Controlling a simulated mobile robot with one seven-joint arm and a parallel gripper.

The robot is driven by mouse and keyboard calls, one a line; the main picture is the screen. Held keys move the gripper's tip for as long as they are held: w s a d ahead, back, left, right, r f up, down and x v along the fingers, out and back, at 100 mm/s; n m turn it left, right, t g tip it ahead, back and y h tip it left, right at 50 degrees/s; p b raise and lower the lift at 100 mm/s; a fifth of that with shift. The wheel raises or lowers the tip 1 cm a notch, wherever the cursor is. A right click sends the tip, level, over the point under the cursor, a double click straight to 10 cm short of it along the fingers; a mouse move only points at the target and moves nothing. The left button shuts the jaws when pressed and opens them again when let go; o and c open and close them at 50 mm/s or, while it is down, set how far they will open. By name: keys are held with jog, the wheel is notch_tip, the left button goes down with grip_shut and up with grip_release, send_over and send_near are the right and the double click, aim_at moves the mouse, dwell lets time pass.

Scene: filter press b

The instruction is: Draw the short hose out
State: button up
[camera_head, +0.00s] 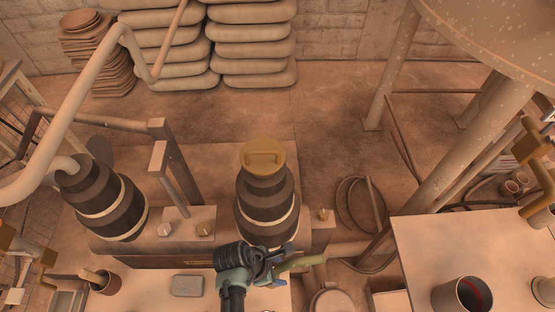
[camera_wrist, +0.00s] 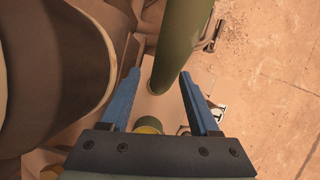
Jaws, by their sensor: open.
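A smooth olive-green tube, which I take to be the short hose (camera_wrist: 182,38), runs down from the top of the wrist view. Its rounded lower end lies between the blue fingertips of my gripper (camera_wrist: 160,74). The fingers are apart, and I cannot tell whether either touches it. In the head view the green hose (camera_head: 308,261) sticks out to the right of my gripper (camera_head: 283,266), low in the middle. My wrist hides part of what lies there.
A dark banded drum with a tan cap (camera_head: 263,158) stands just behind my gripper; its bulk fills the wrist view's left side. A similar drum (camera_head: 105,205) stands at left. A table (camera_head: 430,245) with a cup is at right.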

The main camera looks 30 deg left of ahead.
aim_at(281, 265)
jog(key=shift+c, duration=0.2)
grip_shut()
jog(key=shift+r, duration=0.2)
jog(key=shift+r+p, duration=2.9)
jog(key=shift+p, duration=0.7)
jog(key=shift+r+p, duration=0.75)
jog(key=shift+p, duration=0.15)
